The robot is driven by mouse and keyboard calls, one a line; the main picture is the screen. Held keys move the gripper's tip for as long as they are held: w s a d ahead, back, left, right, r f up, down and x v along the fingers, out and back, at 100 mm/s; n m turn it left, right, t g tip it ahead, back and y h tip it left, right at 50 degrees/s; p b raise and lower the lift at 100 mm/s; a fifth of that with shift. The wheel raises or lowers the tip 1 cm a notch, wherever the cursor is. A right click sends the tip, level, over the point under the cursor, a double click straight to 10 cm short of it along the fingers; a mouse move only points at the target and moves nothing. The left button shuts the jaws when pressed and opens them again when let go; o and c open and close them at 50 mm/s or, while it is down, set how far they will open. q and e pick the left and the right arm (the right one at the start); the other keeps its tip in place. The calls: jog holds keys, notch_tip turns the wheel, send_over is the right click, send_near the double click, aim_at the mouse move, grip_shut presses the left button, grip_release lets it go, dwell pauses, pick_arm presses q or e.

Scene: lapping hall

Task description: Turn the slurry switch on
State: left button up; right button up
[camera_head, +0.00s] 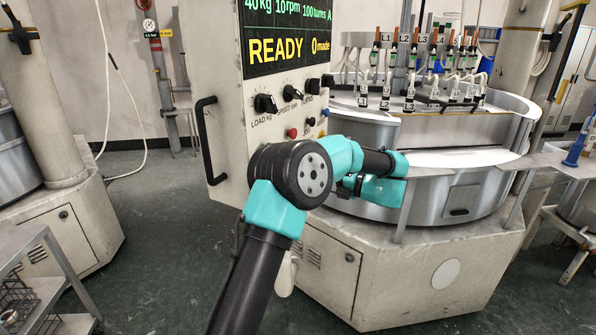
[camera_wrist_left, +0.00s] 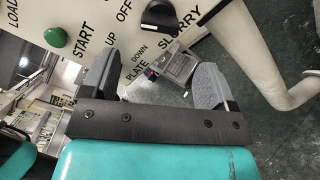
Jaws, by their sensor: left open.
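The slurry switch is a black knob (camera_wrist_left: 158,14) at the top of the left wrist view, with OFF and SLURRY lettered beside it. My left gripper (camera_wrist_left: 155,80) is open and empty. Its two dark grey fingers stand wide apart in front of the panel's lower edge, with the knob beyond them and apart from them. In the head view my left arm reaches across the lower part of the control panel (camera_head: 226,130). The arm hides that part, and I cannot make out the slurry switch or the left fingertips there. My right gripper is in neither view.
A green START button (camera_wrist_left: 55,38) sits near the switch. A thick pale tube (camera_wrist_left: 262,50) runs close to the right finger. The panel has a black bar handle (camera_head: 207,140), several dials and a READY display (camera_head: 287,40). A round lapping machine (camera_head: 460,185) stands right.

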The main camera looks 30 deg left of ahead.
pick_arm(q)
jog(key=a, duration=1)
jog(key=shift+s, duration=0.35)
jog(key=c, duration=0.9)
